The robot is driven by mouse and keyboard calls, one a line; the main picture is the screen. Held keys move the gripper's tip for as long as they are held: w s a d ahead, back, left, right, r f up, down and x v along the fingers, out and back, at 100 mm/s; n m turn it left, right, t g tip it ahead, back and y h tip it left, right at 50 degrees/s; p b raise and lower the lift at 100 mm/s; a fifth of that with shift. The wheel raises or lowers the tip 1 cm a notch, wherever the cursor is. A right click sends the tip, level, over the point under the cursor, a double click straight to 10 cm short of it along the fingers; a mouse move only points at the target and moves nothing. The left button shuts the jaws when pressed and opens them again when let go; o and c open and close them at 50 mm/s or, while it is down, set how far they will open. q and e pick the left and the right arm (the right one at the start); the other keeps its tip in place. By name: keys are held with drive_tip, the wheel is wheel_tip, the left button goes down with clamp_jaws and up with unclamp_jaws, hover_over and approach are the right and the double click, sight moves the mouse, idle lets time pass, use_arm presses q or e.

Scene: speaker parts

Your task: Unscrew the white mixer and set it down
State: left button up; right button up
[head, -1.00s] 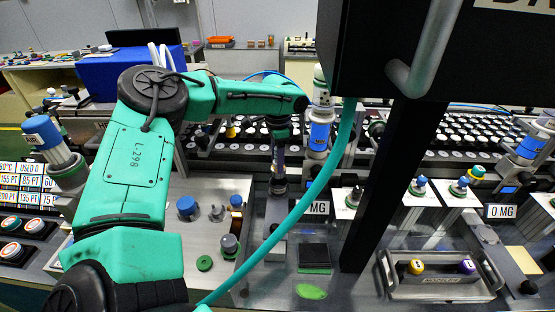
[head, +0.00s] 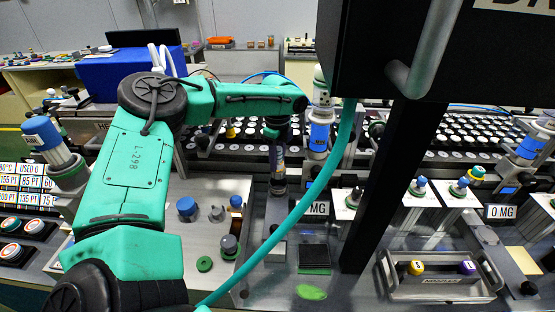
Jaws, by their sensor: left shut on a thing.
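My left arm reaches in from the left, and its wrist points straight down over the middle of the bench. My left gripper (head: 279,187) is at the lower end of this wrist, above the bench strip between the grey panel and the dark pad. It is shut on a small part, which is too small and dark to make out. I cannot pick out the white mixer for sure; the part in the jaws may be it. My right gripper is not in view.
A white and blue cylinder (head: 319,135) stands just right of my left wrist. The grey panel (head: 222,188) with knobs is to the left. A dark square pad (head: 314,256) lies in front. A metal tray (head: 440,288) holds yellow and purple parts. A black post (head: 385,185) blocks some of the view.

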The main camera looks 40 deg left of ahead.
use_arm(q)
drive_tip(key=n, duration=0.4)
drive_tip(key=shift+n, duration=0.3)
drive_tip(key=n, duration=0.6)
drive_tip(key=shift+s+d+r, duration=0.1)
drive_tip(key=shift+s, duration=0.05)
drive_tip(key=o, duration=0.8)
